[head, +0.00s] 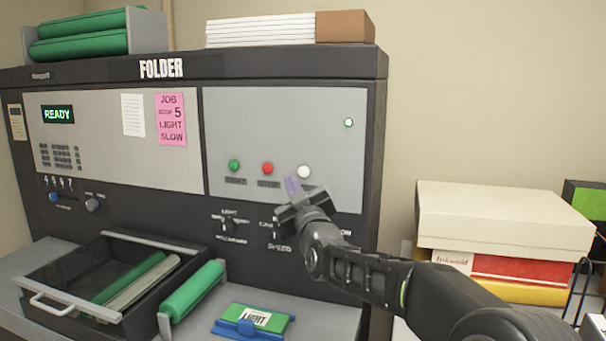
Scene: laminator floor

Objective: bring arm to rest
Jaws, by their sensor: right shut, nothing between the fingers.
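My right arm comes in from the lower right. My right gripper (292,190) is shut and empty in front of the lower part of the grey button panel, just below the red button (267,168) and the white button (304,172). I cannot tell whether its tips touch the panel. The gripper and wrist partly cover the speed knob area. The folder machine (160,69) shows READY on its display (58,114). My left gripper is not in view.
An open drawer (70,318) with rolls juts out at the left. A green roll (192,291) and a green-and-blue LIGHT cartridge (252,319) lie on the ledge. Boxes (505,218) are stacked at the right, close to my forearm. Bare wall is above them.

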